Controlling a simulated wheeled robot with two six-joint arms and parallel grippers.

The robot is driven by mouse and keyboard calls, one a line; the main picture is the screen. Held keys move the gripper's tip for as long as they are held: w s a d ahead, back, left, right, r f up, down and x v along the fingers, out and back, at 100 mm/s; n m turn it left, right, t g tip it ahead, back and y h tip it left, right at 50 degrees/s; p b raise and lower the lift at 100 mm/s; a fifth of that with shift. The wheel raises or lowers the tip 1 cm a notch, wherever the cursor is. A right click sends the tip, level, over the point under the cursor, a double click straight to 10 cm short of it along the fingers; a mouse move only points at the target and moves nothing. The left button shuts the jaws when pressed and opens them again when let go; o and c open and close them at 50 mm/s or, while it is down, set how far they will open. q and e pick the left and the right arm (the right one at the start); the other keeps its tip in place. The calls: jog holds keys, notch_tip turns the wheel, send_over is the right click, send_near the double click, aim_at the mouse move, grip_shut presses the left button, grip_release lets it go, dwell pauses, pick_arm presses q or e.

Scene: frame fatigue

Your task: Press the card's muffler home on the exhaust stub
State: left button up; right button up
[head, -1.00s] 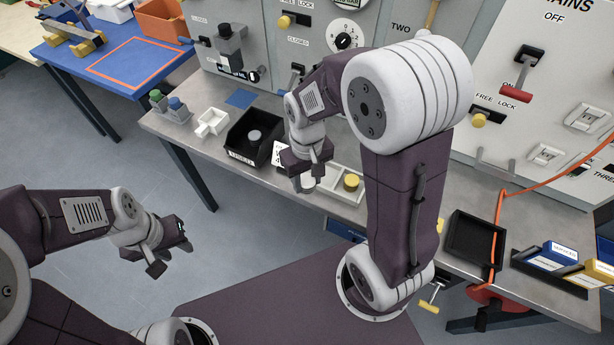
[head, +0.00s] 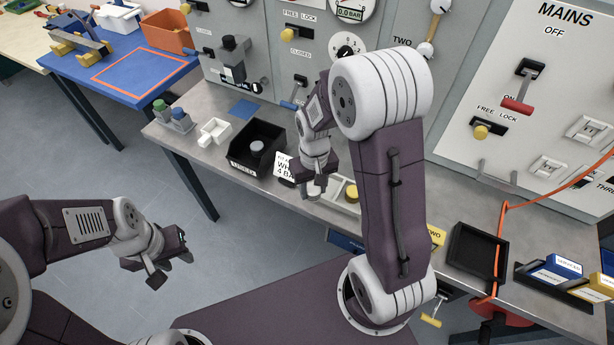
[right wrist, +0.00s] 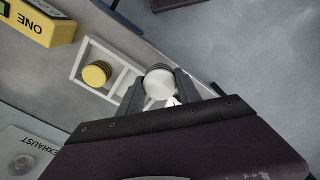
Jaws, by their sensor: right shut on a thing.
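My right gripper (head: 314,192) is shut on a pale, rounded muffler (right wrist: 160,82), seen between its fingers in the right wrist view (right wrist: 158,92). It is over or just beside the end of a white divided tray (head: 341,208); I cannot tell whether the muffler is clear of it. A yellow ribbed muffler (head: 351,191) stands in the tray. The white card (head: 284,168) is partly hidden by my right arm and shows "WH" and "4 BA". An EXHAUST label (right wrist: 28,140) sits above a round pale fitting (right wrist: 22,163). My left gripper (head: 170,267) is open and empty over the floor.
A black bin (head: 241,160) holding a grey round piece stands left of the card. A small white tray (head: 213,131) and green and blue knobs lie further left. A yellow block marked ONE (right wrist: 40,20) is near the tray. A black tray (head: 476,250) and orange cable are at right.

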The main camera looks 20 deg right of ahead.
jog(key=shift+n, duration=0.6)
jog(key=s+r, duration=0.1)
jog(key=s+a+r, duration=0.1)
jog(key=r, duration=0.1)
jog(key=a+r, duration=0.1)
jog(key=shift+s+a+r, duration=0.25)
jog(key=shift+s+r, duration=0.05)
jog(key=shift+s, duration=0.1)
jog(key=shift+s+a+r, duration=0.1)
jog(key=shift+s+r, duration=0.1)
jog(key=shift+s, duration=0.1)
send_over(328, 190)
notch_tip(328, 190, down, 7)
jog(key=shift+w+f, duration=0.1)
jog(key=shift+w, duration=0.05)
jog(key=shift+f+p, duration=0.3)
jog(key=shift+f, duration=1.5)
jog(key=shift+a+f, duration=0.1)
jog(key=shift+f, duration=0.15)
jog(key=o, duration=1.1)
jog(key=shift+c, duration=0.2)
jog(key=shift+o, duration=0.2)
